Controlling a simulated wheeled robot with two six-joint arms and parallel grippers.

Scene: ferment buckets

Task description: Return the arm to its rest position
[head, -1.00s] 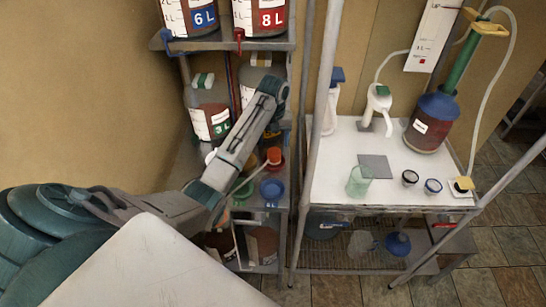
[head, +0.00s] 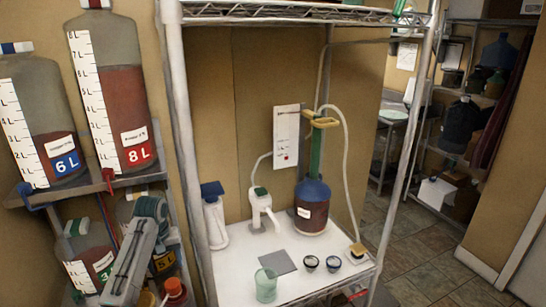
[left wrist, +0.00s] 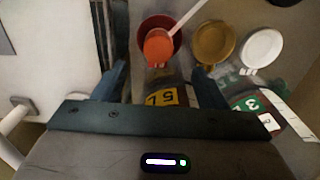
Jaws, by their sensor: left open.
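My left arm (head: 128,262) comes up from the bottom left of the head view and ends in front of the lower shelf with bottles. Its gripper's fingers are hard to make out there. In the left wrist view my left gripper (left wrist: 160,82) is open, its two dark fingers apart with nothing gripped. An orange scoop (left wrist: 158,46) in a dark red cup (left wrist: 150,28) lies beyond the fingers. The 5 L bottle (left wrist: 172,95) shows between the fingers, and the 3 L bottle (left wrist: 262,105) is to the right. My right gripper is not in view.
The 6 L bottle (head: 45,125) and 8 L bottle (head: 118,95) stand on the upper left shelf. A white table (head: 235,250) bears a blue-topped bottle (head: 313,205), a green cup (head: 266,285) and two small dark cups. Open floor (head: 415,265) lies at the right.

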